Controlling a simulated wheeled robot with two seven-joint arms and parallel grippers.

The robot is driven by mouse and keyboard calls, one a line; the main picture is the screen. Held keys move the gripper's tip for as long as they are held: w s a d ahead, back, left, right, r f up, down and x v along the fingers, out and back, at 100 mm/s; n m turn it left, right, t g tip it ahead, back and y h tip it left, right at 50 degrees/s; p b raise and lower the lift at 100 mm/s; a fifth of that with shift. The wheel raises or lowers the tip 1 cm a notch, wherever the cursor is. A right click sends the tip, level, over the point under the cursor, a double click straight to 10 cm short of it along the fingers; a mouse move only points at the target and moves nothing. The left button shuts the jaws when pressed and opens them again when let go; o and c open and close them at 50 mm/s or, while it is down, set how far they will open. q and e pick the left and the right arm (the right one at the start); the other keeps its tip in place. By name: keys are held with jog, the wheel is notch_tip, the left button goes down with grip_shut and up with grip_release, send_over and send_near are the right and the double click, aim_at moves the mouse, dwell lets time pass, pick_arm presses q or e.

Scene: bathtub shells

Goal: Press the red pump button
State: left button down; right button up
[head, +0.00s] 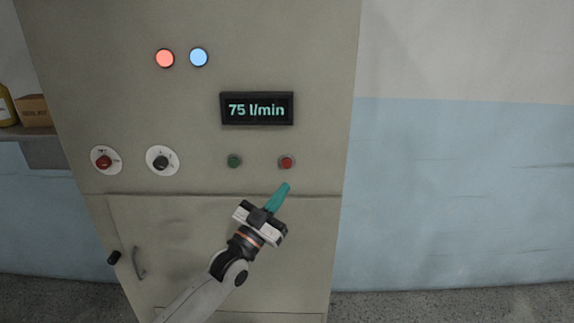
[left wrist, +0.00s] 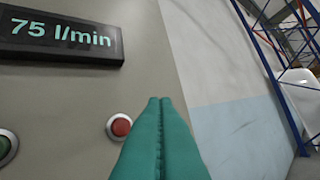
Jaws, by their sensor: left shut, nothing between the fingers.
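The red pump button (head: 286,162) sits on the grey cabinet front, below the right end of a display (head: 257,109) reading 75 l/min. It also shows in the left wrist view (left wrist: 121,127), just left of my fingertips. My left gripper (head: 286,186) has teal fingers, shut together with nothing between them. In the head view its tips are just below the red button, with a small gap in the picture. In the left wrist view the fingers (left wrist: 160,101) point up, to the right of the button. I cannot tell the depth gap to the panel. My right gripper is not in view.
A green button (head: 234,161) is left of the red one. Two dials, one red (head: 103,160) and one black (head: 161,162), are further left. Red (head: 165,58) and blue (head: 199,57) lamps glow above. A shelf with a box (head: 35,110) stands at the left. A door handle (head: 138,262) sticks out below.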

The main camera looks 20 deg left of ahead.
pick_arm(q)
jog(key=b, duration=0.6)
send_near(287, 164)
jog(key=w+d+r, duration=0.3)
jog(key=d, duration=0.1)
jog(key=shift+w+a+r+b, duration=0.35)
jog(key=shift+w+a+b, duration=0.05)
jog(key=shift+w+b, duration=0.1)
jog(key=shift+w, duration=0.1)
dwell(1.0)
jog(key=shift+w+a+b, duration=0.1)
jog(key=shift+w+b, duration=0.2)
jog(key=shift+b, duration=0.05)
